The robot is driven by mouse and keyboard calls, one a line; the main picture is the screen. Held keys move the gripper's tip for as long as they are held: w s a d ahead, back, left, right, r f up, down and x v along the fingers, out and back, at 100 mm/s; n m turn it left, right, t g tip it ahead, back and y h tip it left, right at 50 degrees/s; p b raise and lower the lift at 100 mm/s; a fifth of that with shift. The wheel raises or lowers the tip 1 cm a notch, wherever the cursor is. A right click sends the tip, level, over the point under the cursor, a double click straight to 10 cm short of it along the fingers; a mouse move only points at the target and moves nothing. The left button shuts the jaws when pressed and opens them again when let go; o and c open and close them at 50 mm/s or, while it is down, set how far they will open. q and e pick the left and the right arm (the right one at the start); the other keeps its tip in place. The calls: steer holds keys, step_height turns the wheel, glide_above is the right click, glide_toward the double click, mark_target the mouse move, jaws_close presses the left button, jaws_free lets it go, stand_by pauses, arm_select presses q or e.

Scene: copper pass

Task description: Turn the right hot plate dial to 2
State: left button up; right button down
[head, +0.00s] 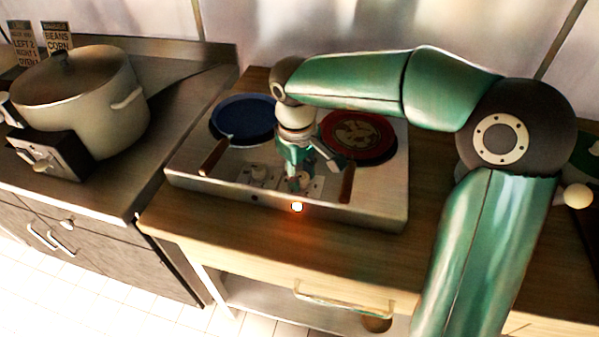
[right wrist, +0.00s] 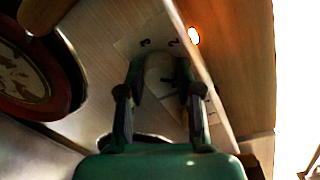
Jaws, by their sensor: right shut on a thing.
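The double hot plate (head: 375,207) is a pale metal box on a wooden counter, with two dials on its sloping front panel. The left dial (head: 258,173) is uncovered. My right gripper (head: 297,183) reaches down from above and is shut on the right dial, which it mostly hides in the head view. In the right wrist view the two fingers of the gripper (right wrist: 160,80) stand on either side of the pale dial (right wrist: 160,70). An orange light (head: 297,206) glows on the front edge. My left gripper is not in view.
A blue pan (head: 243,116) sits on the left plate and a red pan (head: 358,136) on the right plate. Their wooden handles (head: 213,158) (head: 346,183) point forward, flanking the dials. A large pot (head: 85,95) stands on the metal counter at left.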

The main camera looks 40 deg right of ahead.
mark_target(303, 179)
steer(key=n+p, duration=0.1)
steer(key=n, duration=0.5)
steer(key=shift+r, duration=0.1)
steer(key=n, duration=0.4)
steer(key=shift+s+t+p, duration=0.1)
steer(key=shift+t+p, duration=0.2)
steer(key=shift+p, duration=0.1)
steer(key=shift+n+y+p, duration=0.3)
steer(key=shift+n+p, duration=0.05)
steer(key=shift+n, duration=1.25)
steer(key=c, duration=0.8)
jaws_free()
steer(key=shift+o, duration=0.2)
step_height(303, 179, up, 12)
steer(key=shift+s, duration=0.45)
steer(key=shift+a, duration=0.1)
